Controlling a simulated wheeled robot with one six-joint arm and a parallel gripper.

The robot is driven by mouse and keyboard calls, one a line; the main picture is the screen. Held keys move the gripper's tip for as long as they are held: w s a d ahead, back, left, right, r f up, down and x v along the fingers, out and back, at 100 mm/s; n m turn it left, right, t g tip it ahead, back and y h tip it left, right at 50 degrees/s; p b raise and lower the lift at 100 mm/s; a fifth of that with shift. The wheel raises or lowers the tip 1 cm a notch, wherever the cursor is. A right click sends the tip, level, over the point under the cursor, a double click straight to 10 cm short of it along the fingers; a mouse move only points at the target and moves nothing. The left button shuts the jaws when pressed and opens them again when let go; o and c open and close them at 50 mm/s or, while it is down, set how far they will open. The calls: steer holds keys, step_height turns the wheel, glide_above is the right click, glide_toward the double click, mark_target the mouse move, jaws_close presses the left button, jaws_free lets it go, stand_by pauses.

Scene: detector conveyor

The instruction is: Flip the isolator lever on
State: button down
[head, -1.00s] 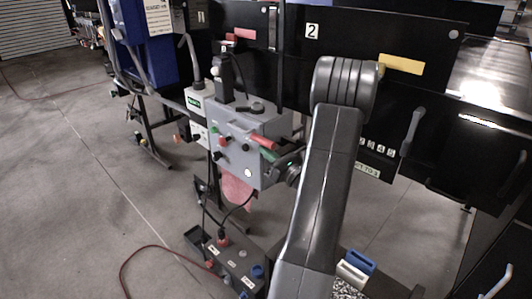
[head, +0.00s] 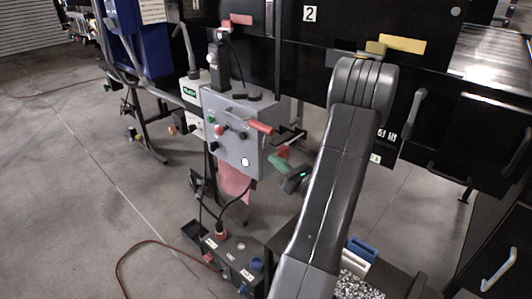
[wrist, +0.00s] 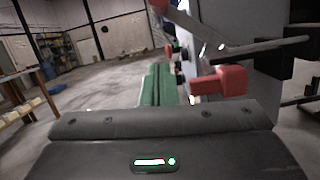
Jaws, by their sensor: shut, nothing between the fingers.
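The grey control box (head: 222,153) stands left of my arm in the head view. A red-gripped lever (head: 260,127) sticks out at its upper right edge; its grip and metal arm (wrist: 190,24) show at the top of the wrist view. A red block (head: 282,151) is lower on the box's right side; it also shows in the wrist view (wrist: 222,81). My gripper (head: 275,160) has green fingers, shut and empty, below the lever and apart from its grip. In the wrist view the fingers (wrist: 160,84) are just left of the red block; contact is unclear.
Knobs and buttons (head: 225,131) cover the box front. A dark socket unit (head: 232,262) with cables stands on the floor below. Black panels (head: 350,30) stand behind. A dark rod (wrist: 265,47) juts across the wrist view at right. Open floor lies to the left.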

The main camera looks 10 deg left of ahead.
steer(key=shift+v, duration=1.95)
steer(key=shift+a, duration=0.1)
steer(key=f+x, duration=0.1)
steer(key=x, duration=0.8)
steer(key=shift+s+a+f+n+g+y+b, duration=0.15)
steer(key=shift+a+f+n+g+b, duration=0.15)
steer(key=shift+f+n+b, duration=0.7)
steer(key=shift+a+f+n+g+y+b, duration=0.3)
steer(key=shift+n+b, duration=0.45)
steer(key=shift+n, duration=0.65)
steer(key=shift+s+a+f+n+g+y+b, duration=0.15)
steer(key=shift+f+n+g+b, duration=0.25)
steer(key=shift+f+n+b, duration=0.65)
steer(key=shift+w+r+n, duration=0.1)
steer(key=shift+r+n, duration=0.15)
steer(key=shift+r, duration=0.1)
steer(key=shift+r+p, duration=0.1)
steer(key=shift+p, duration=0.2)
